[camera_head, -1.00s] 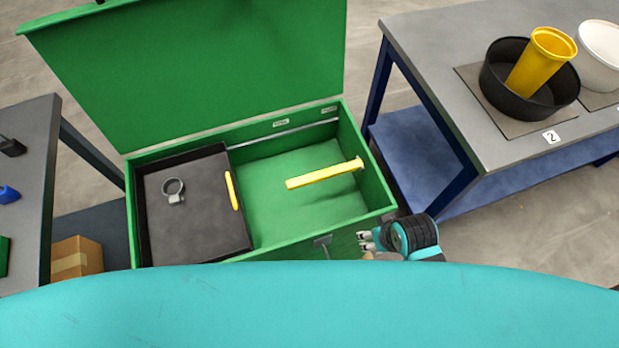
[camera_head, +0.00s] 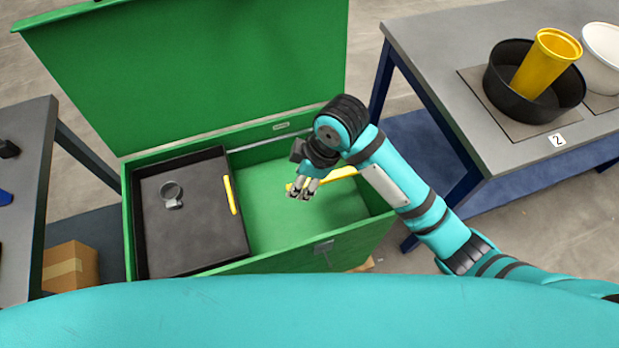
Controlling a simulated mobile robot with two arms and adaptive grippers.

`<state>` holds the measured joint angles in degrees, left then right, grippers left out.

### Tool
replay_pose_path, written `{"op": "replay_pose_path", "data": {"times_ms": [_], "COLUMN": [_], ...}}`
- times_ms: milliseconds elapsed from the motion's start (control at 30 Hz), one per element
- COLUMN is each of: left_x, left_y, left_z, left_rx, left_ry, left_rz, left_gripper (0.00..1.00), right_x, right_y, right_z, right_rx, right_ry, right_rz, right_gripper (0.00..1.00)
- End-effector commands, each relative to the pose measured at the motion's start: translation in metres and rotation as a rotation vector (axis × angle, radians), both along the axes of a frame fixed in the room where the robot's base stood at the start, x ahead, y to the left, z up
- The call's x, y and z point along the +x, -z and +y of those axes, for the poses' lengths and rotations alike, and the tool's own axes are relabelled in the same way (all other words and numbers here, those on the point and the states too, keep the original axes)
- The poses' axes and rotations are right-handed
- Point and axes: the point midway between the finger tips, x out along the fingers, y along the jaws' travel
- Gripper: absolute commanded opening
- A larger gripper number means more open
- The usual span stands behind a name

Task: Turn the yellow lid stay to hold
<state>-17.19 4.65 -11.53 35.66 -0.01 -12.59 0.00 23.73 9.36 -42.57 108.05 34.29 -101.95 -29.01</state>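The yellow lid stay (camera_head: 343,173) is a flat bar at the right side of the open green chest (camera_head: 290,246). Its right end is at the chest's right wall, and my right arm covers part of it. The green lid (camera_head: 200,70) stands open at the back. My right gripper (camera_head: 302,194) is over the chest's right half, by the left end of the stay, with its fingers pointing down. I cannot tell if it touches the stay or how far apart its fingers are. My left gripper is not in view.
A black tray (camera_head: 195,245) with a grey ring clamp (camera_head: 171,194) and a yellow handle (camera_head: 229,195) fills the chest's left half. A grey table (camera_head: 430,45) at right holds a black bowl (camera_head: 500,65) with a yellow cup (camera_head: 545,62). A cardboard box (camera_head: 70,267) stands at left.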

Motion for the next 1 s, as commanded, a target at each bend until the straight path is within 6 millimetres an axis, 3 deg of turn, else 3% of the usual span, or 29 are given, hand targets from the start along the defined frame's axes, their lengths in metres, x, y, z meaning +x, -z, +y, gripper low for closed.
{"op": "replay_pose_path", "data": {"times_ms": [33, 300, 533, 733, 1000], "left_x": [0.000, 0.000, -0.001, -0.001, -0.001], "left_y": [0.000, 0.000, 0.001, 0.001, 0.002], "left_z": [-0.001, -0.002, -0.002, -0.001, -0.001], "left_rx": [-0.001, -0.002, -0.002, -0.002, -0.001], "left_ry": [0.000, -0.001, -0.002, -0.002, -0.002], "left_rz": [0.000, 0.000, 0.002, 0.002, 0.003], "left_gripper": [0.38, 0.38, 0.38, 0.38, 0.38], "right_x": [0.013, 0.053, 0.066, 0.065, 0.065], "right_y": [-0.008, -0.035, -0.043, -0.018, 0.041], "right_z": [0.002, -0.009, -0.018, -0.019, -0.019], "right_rx": [-0.047, -0.249, -0.314, -0.315, -0.315], "right_ry": [-0.081, -0.371, -0.438, -0.439, -0.438], "right_rz": [-0.016, -0.020, -0.011, -0.007, -0.008], "right_gripper": [0.46, 0.46, 0.46, 0.46, 0.46]}}
